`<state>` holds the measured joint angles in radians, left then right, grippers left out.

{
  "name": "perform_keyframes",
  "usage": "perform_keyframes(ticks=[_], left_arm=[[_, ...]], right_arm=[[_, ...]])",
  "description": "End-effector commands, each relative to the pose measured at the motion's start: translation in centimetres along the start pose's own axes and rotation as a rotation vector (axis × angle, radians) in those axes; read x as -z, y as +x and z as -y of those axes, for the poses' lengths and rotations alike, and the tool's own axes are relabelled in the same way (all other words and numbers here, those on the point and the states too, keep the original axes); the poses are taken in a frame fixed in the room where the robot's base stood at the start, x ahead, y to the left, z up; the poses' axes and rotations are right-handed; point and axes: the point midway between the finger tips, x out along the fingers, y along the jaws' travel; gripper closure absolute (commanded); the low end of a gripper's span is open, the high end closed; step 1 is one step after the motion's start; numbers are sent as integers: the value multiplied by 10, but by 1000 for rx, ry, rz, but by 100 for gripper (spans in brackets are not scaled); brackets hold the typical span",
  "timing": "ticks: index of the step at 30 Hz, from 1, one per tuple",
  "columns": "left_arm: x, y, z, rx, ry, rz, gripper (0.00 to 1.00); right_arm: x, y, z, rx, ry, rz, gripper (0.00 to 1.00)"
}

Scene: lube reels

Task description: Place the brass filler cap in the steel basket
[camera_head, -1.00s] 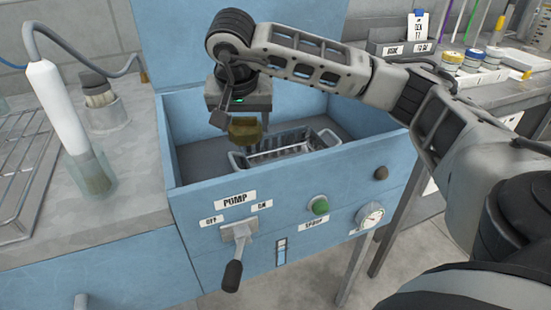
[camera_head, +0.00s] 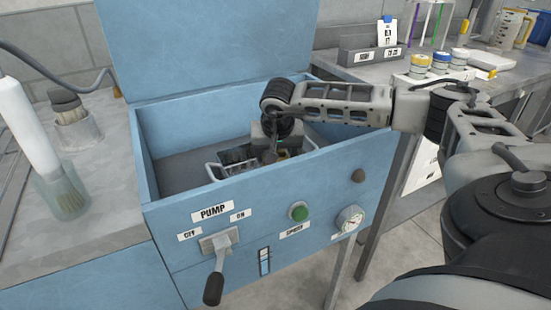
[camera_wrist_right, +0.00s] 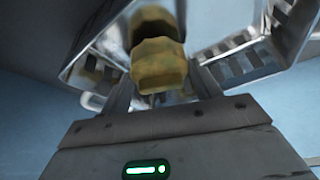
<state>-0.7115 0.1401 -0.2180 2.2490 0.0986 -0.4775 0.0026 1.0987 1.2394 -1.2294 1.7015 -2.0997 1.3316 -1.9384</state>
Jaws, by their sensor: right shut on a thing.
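My right gripper (camera_head: 274,148) points down inside the blue open-topped tank and is low over the steel basket (camera_head: 216,170). In the right wrist view it is shut on the brass filler cap (camera_wrist_right: 158,63), a dull yellow-brown piece held between the fingers. The steel basket (camera_wrist_right: 285,45), with slotted metal walls, surrounds the cap in that view. In the head view the gripper hides most of the cap and part of the basket. I cannot tell whether the cap touches the basket floor. My left gripper is not in view.
The raised blue lid (camera_head: 205,45) stands behind. A brush in a glass jar (camera_head: 62,195) stands left. Small jars (camera_head: 441,62) stand on the right bench.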

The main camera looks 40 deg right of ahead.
Motion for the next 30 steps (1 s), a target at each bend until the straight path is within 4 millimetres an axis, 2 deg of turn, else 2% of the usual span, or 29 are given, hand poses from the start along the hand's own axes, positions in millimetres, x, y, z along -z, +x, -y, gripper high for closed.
perform_keyframes(ticks=[3,14,15,17,26,30], left_arm=[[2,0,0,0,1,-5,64],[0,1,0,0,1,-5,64],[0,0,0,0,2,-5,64],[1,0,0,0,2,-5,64],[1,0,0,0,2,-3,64],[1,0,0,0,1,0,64]], right_arm=[[-4,11,0,1,0,-2,69],[-6,15,1,2,1,-2,69],[-6,15,1,1,0,0,32],[-6,15,1,1,0,0,15],[-6,13,1,1,1,-1,15],[-5,1,1,3,0,-2,15]])
